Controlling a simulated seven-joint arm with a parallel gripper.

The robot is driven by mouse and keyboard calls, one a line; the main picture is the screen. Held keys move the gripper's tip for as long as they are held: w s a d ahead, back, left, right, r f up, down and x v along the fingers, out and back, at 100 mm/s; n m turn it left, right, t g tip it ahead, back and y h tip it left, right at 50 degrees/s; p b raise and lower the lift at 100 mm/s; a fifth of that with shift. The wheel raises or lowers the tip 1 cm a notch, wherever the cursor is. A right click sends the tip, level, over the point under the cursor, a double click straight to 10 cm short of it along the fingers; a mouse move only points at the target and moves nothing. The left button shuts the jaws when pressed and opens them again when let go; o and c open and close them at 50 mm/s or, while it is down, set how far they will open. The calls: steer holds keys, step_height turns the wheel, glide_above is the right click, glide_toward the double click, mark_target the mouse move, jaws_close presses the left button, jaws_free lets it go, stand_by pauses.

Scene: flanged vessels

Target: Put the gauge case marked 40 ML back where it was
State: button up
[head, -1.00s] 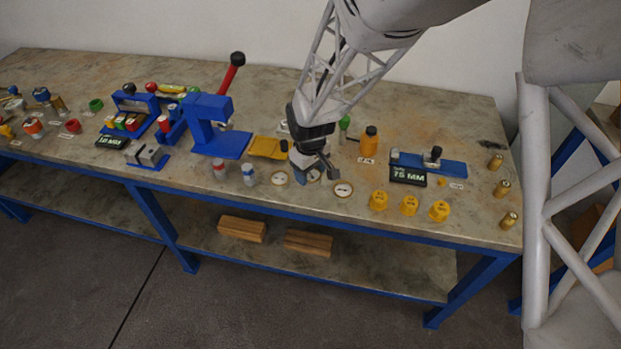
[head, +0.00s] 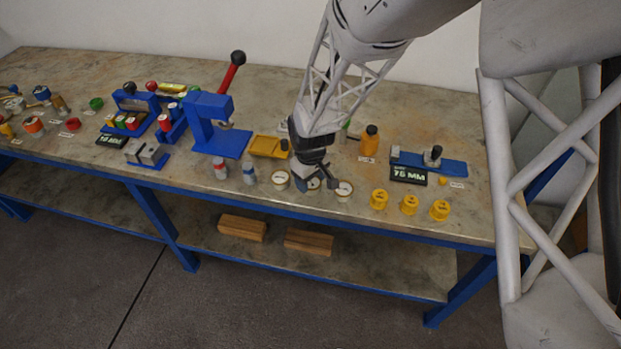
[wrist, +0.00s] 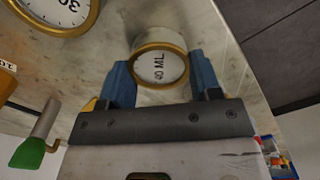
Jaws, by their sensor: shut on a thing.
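The gauge case marked 40 ML (wrist: 160,66) has a white face with dark lettering and a brass rim. It sits between the two blue fingers of my gripper (wrist: 160,72) in the wrist view, and the gripper is shut on it. In the head view my gripper (head: 316,184) is low over the front part of the bench, at the middle of a row of round gauge cases. The fingers and wrist partly cover the held case there. I cannot tell whether its base touches the bench.
Gauge cases stand close on the left (head: 280,181) and right (head: 344,189); the right one, with a partly cut-off number, shows in the wrist view (wrist: 62,12). Yellow caps (head: 409,205), an orange bottle (head: 369,140) and a yellow tray (head: 266,146) are nearby. The bench's front edge is close.

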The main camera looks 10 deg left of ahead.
steer(key=o, duration=1.1)
steer(key=shift+r, duration=0.1)
step_height(320, 180, up, 12)
stand_by(0.8)
